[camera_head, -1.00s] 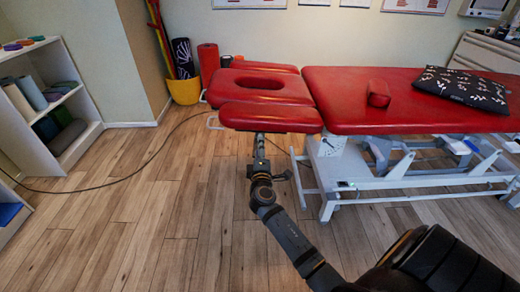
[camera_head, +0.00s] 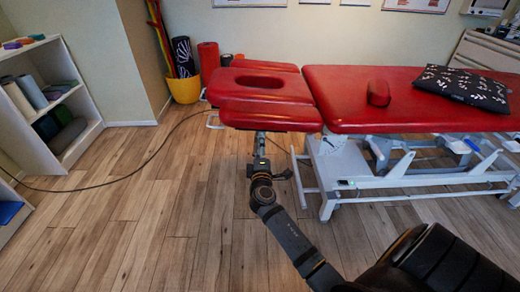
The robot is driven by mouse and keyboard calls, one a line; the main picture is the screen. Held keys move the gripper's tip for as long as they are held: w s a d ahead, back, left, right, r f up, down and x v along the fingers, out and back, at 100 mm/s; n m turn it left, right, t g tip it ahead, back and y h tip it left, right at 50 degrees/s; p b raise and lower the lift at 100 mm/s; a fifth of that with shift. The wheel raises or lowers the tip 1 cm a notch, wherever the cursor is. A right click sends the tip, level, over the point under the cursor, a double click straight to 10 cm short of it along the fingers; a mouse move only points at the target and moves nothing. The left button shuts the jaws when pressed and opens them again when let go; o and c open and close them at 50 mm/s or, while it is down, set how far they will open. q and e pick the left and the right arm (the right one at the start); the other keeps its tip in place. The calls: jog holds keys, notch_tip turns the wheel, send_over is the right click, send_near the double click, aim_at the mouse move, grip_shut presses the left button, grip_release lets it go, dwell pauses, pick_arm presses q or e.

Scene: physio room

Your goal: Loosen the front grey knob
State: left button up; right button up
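The red treatment table (camera_head: 410,110) stands at the right, with its head section (camera_head: 258,86) and a front red arm pad (camera_head: 270,116) at its left end. My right arm reaches up from the bottom right, and my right gripper (camera_head: 260,146) is just under the front arm pad. Its fingertips are small and partly hidden by the pad and my own wrist, so I cannot tell whether they are open or shut. I cannot make out the front grey knob; the pad and gripper cover that spot. My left gripper is not in view.
A red bolster (camera_head: 378,93) and a dark patterned pillow (camera_head: 462,88) lie on the table. The table's pale frame (camera_head: 328,180) stands right of my gripper. A black cable (camera_head: 130,170) crosses the wooden floor. A white shelf (camera_head: 75,130) stands at the left.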

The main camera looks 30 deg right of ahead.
jog(key=v, duration=1.2)
jog(key=shift+w, duration=0.1)
